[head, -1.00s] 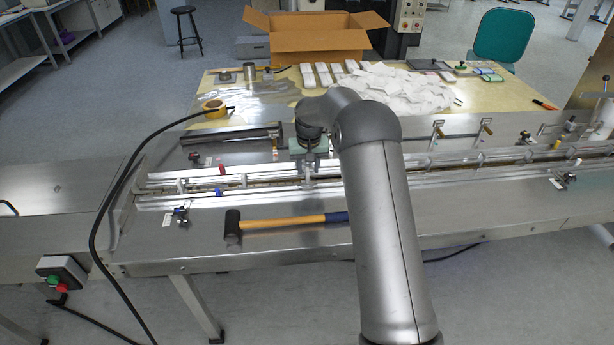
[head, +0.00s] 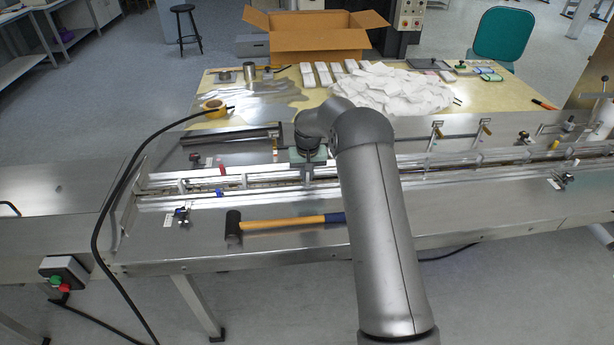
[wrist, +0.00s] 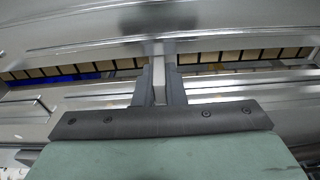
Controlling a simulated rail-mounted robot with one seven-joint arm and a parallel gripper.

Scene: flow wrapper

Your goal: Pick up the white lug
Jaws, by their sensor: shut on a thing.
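My gripper (wrist: 160,88) points down at the conveyor channel and is shut on a narrow pale piece, seemingly the white lug (wrist: 159,78), between its fingers in the wrist view. The lug's lower end is over the slatted chain; I cannot tell whether it still touches it.
Metal guide rails (head: 250,182) run along both sides of the channel. A red piece (head: 221,168) and a blue piece (head: 219,191) are to the left. A hammer (head: 285,222) lies in front, and a black cable (head: 112,195) arches at the left.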

